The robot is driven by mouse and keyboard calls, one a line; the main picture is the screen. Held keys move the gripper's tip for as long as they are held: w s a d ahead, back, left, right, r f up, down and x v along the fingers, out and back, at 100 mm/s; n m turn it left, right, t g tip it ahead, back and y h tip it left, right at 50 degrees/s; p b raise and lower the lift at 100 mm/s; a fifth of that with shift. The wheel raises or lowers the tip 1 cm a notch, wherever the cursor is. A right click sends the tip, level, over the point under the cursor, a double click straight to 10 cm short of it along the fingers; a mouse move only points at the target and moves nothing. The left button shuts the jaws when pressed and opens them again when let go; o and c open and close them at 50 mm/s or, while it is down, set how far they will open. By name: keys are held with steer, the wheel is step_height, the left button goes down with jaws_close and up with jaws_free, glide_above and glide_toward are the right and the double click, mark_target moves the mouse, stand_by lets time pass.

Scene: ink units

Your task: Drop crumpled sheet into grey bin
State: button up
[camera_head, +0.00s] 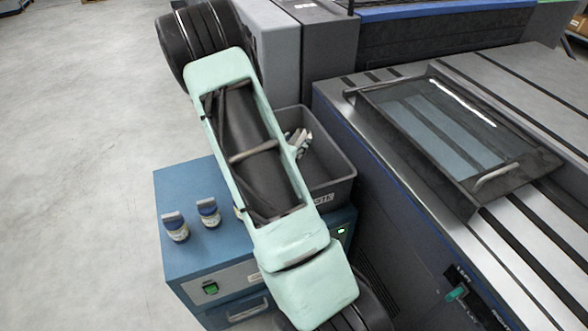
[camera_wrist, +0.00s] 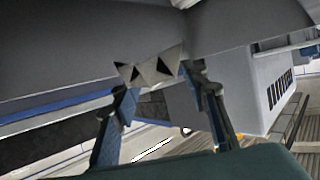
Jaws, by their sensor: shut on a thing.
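The crumpled sheet (camera_wrist: 152,68) is a pale grey, angular lump with dark creases in the wrist view. My gripper (camera_wrist: 163,82) is shut on it, with the sheet between its two fingertips. The grey bin (camera_head: 330,188) is an open, labelled box in the head view, standing on a blue cabinet. My pale green arm crosses in front of the bin and hides its left part. My gripper is not clearly visible in the head view. A small pale shape (camera_head: 301,142) shows at the bin's opening beside the arm; I cannot tell what it is.
The blue cabinet (camera_head: 180,255) carries two small jars (camera_head: 176,228) (camera_head: 208,212) at its left, with another partly behind my arm. A large press (camera_head: 350,110) with a framed glass panel (camera_head: 440,125) stands right of the bin. Open floor (camera_head: 80,170) lies left.

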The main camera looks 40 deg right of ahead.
steer(key=o, duration=1)
steer(key=v, duration=1.2)
steer(key=shift+r, duration=0.1)
